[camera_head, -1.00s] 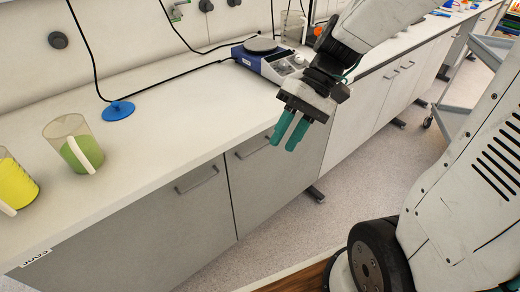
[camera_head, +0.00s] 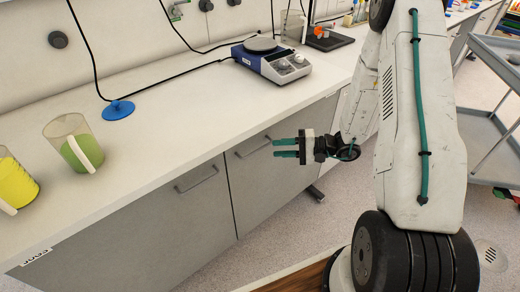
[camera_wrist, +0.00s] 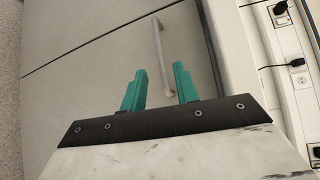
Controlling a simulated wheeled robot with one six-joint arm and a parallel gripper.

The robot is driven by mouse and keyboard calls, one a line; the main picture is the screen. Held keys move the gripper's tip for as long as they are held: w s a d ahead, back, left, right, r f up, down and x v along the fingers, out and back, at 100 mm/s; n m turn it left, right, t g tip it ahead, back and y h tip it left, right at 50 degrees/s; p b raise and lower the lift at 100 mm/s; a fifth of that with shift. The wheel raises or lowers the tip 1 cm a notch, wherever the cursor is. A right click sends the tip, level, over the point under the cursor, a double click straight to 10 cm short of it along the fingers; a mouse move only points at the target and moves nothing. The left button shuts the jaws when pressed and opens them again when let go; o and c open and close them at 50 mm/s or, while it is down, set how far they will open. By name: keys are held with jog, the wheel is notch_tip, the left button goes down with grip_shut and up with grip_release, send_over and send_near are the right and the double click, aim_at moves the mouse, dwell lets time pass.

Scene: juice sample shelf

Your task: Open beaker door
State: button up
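The grey cabinet under the white counter has a left door (camera_head: 180,215) and a right door (camera_head: 270,170), each with a bar handle near its top. My gripper (camera_head: 284,148) is in front of the right door, close to that door's handle (camera_head: 254,148). The teal fingers point left, apart and with nothing between them. In the wrist view the open fingers (camera_wrist: 159,88) point toward a handle (camera_wrist: 162,58) on the grey door front; the handle appears beyond the fingertips. The pictures do not say which door is the beaker door.
On the counter (camera_head: 150,130) stand a green-filled jug (camera_head: 80,150), a yellow-filled jug (camera_head: 14,182), a blue disc (camera_head: 117,110) and a blue hotplate (camera_head: 270,62). A grey cart (camera_head: 490,100) stands at the right. The floor before the cabinet looks clear.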

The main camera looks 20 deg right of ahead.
aim_at(260, 149)
jog(key=x, duration=0.7)
jog(key=shift+a, duration=0.15)
grip_shut()
